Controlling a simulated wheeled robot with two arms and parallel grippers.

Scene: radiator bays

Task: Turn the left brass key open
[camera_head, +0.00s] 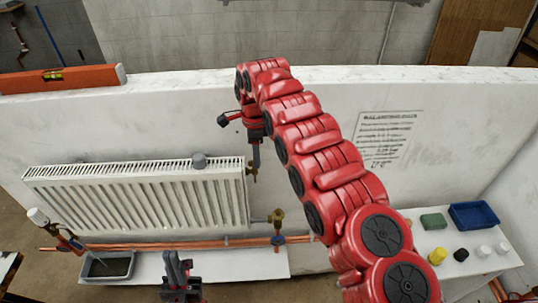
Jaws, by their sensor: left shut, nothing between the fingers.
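A small brass fitting (250,169) sits at the upper right end of the white radiator (140,197); I cannot tell for sure that it is the brass key. A second brass piece (278,216) stands lower, right of the radiator, above a blue part on the copper pipe. My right gripper (256,163) hangs pointing down at the upper brass fitting and partly covers it. Whether it touches or grips is too small to tell. My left gripper (178,268) is shut and empty, low in front of the radiator, well apart from both brass pieces.
A white-capped valve (38,217) is at the radiator's left. A grey tray (107,265) is on the low shelf. Copper pipes (200,244) run below the radiator. An orange level (60,79) lies on the wall top. A blue bin (474,215) and small items stand at right.

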